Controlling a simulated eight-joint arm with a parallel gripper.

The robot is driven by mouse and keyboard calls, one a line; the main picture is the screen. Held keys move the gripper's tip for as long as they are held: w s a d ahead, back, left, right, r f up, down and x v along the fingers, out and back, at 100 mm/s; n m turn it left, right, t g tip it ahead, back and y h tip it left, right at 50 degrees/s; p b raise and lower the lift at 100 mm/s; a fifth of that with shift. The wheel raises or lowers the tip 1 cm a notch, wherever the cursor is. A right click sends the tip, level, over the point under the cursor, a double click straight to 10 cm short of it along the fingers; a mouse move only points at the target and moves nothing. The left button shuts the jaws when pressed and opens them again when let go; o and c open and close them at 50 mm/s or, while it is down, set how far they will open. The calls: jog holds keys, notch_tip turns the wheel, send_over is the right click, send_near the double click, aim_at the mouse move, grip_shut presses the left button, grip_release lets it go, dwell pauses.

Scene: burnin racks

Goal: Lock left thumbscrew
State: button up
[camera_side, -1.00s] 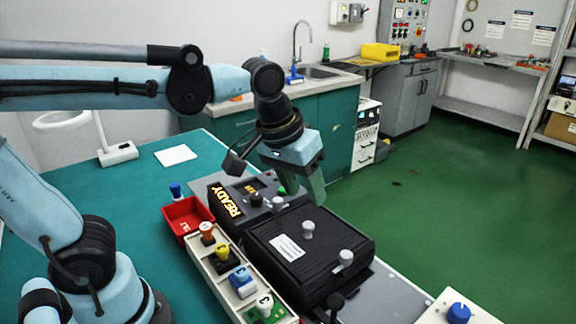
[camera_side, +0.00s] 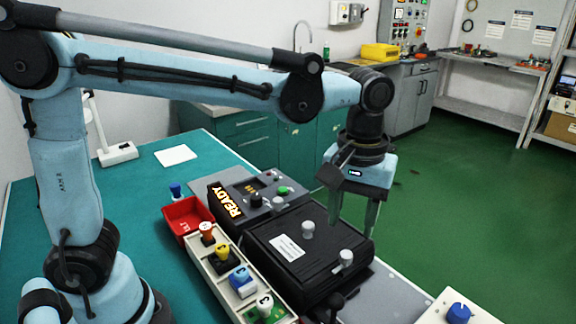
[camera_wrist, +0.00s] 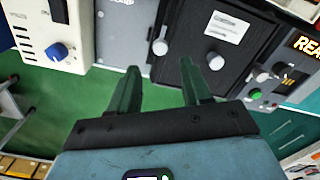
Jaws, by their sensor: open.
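A black box (camera_side: 273,259) with a white label carries a grey round knob (camera_side: 308,230) on its lid. One grey thumbscrew (camera_side: 346,257) stands at its right end and another (camera_side: 278,203) at its console end. I cannot tell which is the left one. In the wrist view, the first thumbscrew (camera_wrist: 160,47) has a bar-like tail, and the lid knob (camera_wrist: 216,61) and the other screw (camera_wrist: 262,76) stand to its right. My gripper (camera_side: 353,228) is open and empty, pointing down, above the far side of the box. In the wrist view its fingers (camera_wrist: 160,68) show apart.
A console (camera_side: 237,199) reading READY stands left of the box. A tray (camera_side: 214,276) of several coloured, numbered plugs runs along the near side, beside a red bin (camera_side: 186,214). A blue knob (camera_side: 459,313) sits on a pale unit at the right. Green floor (camera_side: 470,220) lies beyond.

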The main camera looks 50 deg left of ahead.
aim_at(347, 254)
jog(key=shift+f, duration=3.55)
grip_shut()
